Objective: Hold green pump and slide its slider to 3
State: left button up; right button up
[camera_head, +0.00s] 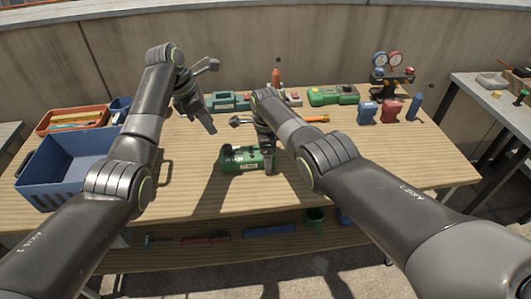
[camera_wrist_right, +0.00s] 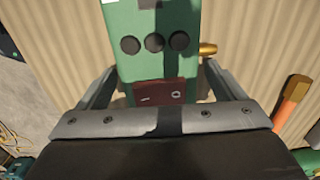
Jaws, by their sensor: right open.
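The green pump (camera_head: 240,159), a cylinder-like body, lies on the wooden table in front of me. In the right wrist view its green body (camera_wrist_right: 150,65) shows three dark round spots and a dark red rocker switch (camera_wrist_right: 160,92). I cannot make out a slider or its scale. My right gripper (camera_head: 268,162) is open over the right end of the pump. In the wrist view its fingers stand on either side of the body; I cannot tell whether they touch it. My left gripper (camera_head: 205,122) hangs over the table behind and left of the pump; its jaws are unclear.
A blue crate (camera_head: 45,190) and an orange tray (camera_head: 50,128) stand at the left. A teal device (camera_head: 228,102), a green device (camera_head: 333,95), gauges (camera_head: 388,62) and blue and red items (camera_head: 392,110) line the back. The front right table is mostly clear.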

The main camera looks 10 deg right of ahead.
jog(key=c, duration=1.4)
pick_arm(q)
jog(key=shift+o, duration=1.3)
jog(key=shift+f, duration=0.1)
pick_arm(e)
jog(key=shift+c, duration=0.5)
pick_arm(q)
jog(key=n+t+h, duration=0.6)
jog(key=n+t, duration=0.1)
jog(key=t, duration=0.2)
send_near(225, 148)
jog(key=x, duration=0.8)
jog(key=shift+w, duration=0.15)
